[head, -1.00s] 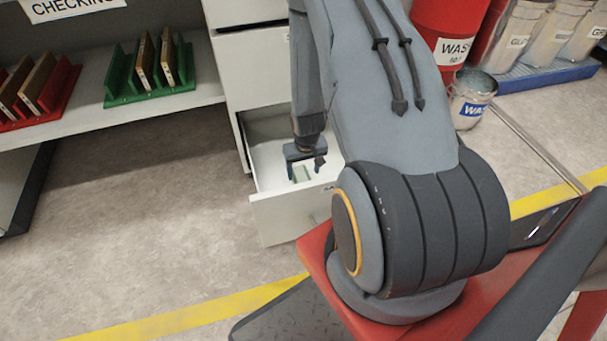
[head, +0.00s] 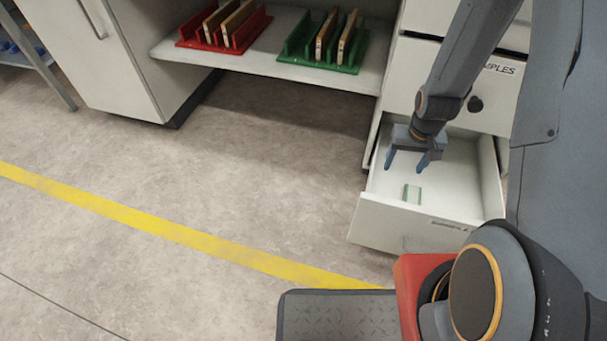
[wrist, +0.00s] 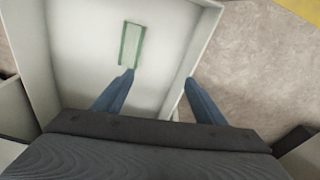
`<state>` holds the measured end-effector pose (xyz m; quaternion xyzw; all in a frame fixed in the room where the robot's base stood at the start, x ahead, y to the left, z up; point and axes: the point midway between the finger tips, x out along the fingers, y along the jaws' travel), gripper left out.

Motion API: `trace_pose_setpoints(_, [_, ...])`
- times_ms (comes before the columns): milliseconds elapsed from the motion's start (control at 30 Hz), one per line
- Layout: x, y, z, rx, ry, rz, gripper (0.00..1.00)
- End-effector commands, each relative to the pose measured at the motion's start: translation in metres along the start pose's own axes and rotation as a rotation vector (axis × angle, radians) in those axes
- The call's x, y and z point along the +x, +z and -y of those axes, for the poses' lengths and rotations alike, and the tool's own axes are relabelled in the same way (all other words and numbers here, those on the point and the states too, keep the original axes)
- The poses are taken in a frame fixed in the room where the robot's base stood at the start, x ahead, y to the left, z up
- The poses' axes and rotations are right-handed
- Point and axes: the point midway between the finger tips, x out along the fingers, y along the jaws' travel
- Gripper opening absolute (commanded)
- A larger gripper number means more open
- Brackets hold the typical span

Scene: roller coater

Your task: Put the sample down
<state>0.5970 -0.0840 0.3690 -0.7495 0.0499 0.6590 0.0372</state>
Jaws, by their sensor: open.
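The sample, a small pale plate with green edges (head: 412,194), lies flat on the floor of an open white drawer (head: 385,218). In the wrist view the sample (wrist: 132,45) lies beyond my fingertips, near the left finger's tip, with nothing around it. My gripper (head: 407,164) is open and empty above the drawer, behind the sample in the head view. In the wrist view my gripper (wrist: 160,78) has its two blue fingers apart; the left one is over the drawer floor and the right one is over the drawer's side wall.
A red rack (head: 262,26) and a green rack (head: 295,50) with wooden-looking panels stand on a white shelf (head: 240,65) at the back. The cabinet drawer above is labelled "...PLES". The floor left of the drawer is clear, crossed by a yellow line (head: 150,226).

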Motion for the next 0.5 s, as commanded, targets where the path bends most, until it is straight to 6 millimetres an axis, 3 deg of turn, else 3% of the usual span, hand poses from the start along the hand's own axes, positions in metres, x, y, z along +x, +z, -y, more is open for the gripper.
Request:
trace_pose_setpoints(33, [-0.026,-0.002,0.033,-0.062,-0.007,-0.002,0.65])
trace_pose_setpoints(100, [-0.056,0.005,0.070,-0.130,-0.015,0.006,0.65])
trace_pose_setpoints(267, [-0.120,0.038,0.148,-0.289,-0.035,0.026,0.65])
trace_pose_setpoints(400, [-0.174,0.086,0.203,-0.429,-0.055,0.047,0.65])
trace_pose_setpoints(500, [-0.208,0.127,0.233,-0.529,-0.071,0.062,0.65])
